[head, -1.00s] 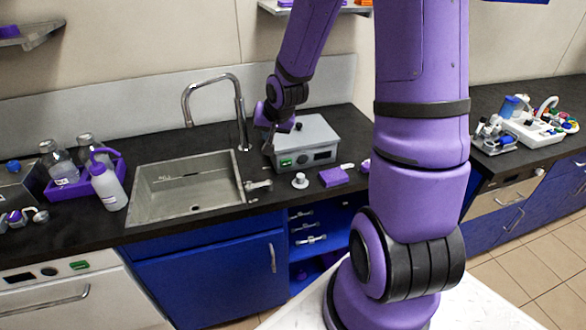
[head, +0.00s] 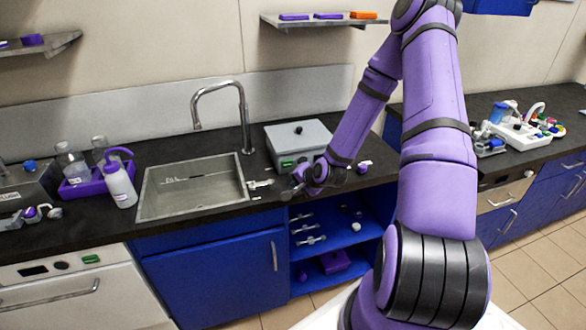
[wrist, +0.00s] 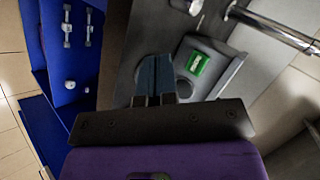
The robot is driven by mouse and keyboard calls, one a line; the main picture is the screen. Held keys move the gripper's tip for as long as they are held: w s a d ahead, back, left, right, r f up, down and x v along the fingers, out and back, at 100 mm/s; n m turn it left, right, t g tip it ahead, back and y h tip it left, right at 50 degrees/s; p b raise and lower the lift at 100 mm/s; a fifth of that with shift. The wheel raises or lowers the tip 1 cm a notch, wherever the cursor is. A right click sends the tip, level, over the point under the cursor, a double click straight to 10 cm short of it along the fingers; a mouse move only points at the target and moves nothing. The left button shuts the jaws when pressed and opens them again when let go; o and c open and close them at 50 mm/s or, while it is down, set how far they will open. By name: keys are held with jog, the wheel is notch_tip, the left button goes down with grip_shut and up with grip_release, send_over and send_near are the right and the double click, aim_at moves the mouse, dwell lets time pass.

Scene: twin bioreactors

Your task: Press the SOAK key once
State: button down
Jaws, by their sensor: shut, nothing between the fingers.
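The SOAK key cannot be read by name in any view. A grey box (head: 297,139) with a black knob on its lid stands on the counter right of the sink. Its front has a green panel (head: 288,163), which also shows in the wrist view (wrist: 198,64). A dark round part (wrist: 184,87) lies beside the green panel there. My gripper (head: 291,190) is in front of the box, low near the counter's front edge. In the wrist view my gripper (wrist: 155,80) is shut and empty, apart from the green panel.
The steel sink (head: 160,209) and its tall faucet (head: 243,117) are to the left of the box. A purple tray (head: 75,189) with bottles stands further left. Open blue shelves (head: 335,240) lie below the counter. A wall shelf (head: 300,22) hangs above.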

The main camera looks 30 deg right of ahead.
aim_at(287, 164)
jog(key=shift+s+d+f+m, duration=0.15)
jog(key=shift+s+f+m, duration=0.2)
jog(key=shift+f+m, duration=0.1)
jog(key=shift+w+d, duration=0.4)
jog(key=shift+w, duration=1)
jog(key=shift+w+d, duration=0.45)
jog(key=shift+w, duration=1)
jog(key=shift+w+d, duration=0.4)
jog(key=shift+w, duration=1)
jog(key=shift+w, duration=0.1)
jog(key=shift+w+d, duration=0.1)
jog(key=shift+w, duration=0.2)
jog(key=shift+w+d, duration=0.1)
jog(key=shift+w, duration=0.3)
jog(key=shift+s, duration=0.15)
jog(key=shift+s+a, duration=0.2)
jog(key=shift+s, duration=0.45)
jog(key=shift+s, duration=0.1)
